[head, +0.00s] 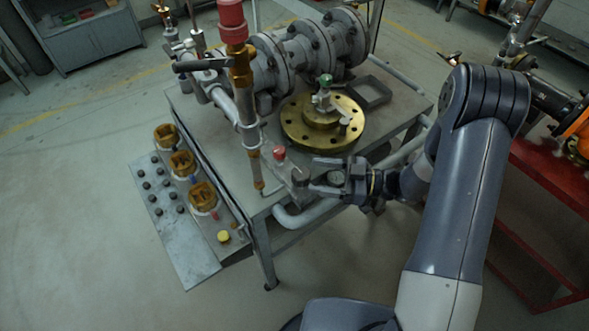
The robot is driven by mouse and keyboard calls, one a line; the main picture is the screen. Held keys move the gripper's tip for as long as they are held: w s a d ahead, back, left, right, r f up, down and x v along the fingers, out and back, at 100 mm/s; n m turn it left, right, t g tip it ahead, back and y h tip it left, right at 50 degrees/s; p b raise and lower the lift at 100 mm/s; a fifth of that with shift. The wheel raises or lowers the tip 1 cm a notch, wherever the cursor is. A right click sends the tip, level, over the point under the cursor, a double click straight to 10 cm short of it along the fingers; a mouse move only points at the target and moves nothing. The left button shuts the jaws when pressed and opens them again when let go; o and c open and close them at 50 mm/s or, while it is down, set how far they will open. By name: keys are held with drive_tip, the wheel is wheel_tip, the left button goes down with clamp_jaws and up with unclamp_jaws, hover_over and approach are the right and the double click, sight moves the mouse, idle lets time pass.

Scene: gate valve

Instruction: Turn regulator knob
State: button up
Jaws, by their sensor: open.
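My gripper (314,176) is at the front edge of the grey table, with its two fingers spread and pointing left. A small grey knob-like part (299,178) is at the fingertips, partly hidden. I cannot tell whether the fingers touch it or whether it is the regulator knob. A small red knob (279,153) stands just behind and to the left, outside the fingers.
The grey table (205,118) carries a flanged valve body (300,50), a brass flange (322,122) and a tall red-topped pipe (240,65). A side shelf (172,215) with brass fittings stands at left. A red bench (550,185) is at right.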

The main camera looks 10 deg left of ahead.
sight(294, 171)
drive_tip(key=a, duration=0.4)
drive_tip(key=a+p, duration=0.1)
drive_tip(key=a, duration=0.2)
drive_tip(key=shift+s, duration=0.25)
drive_tip(key=shift+c, duration=0.2)
drive_tip(key=c, duration=1)
drive_tip(key=shift+o, duration=0.2)
drive_tip(key=shift+m+t, duration=0.3)
drive_tip(key=shift+t, duration=0.2)
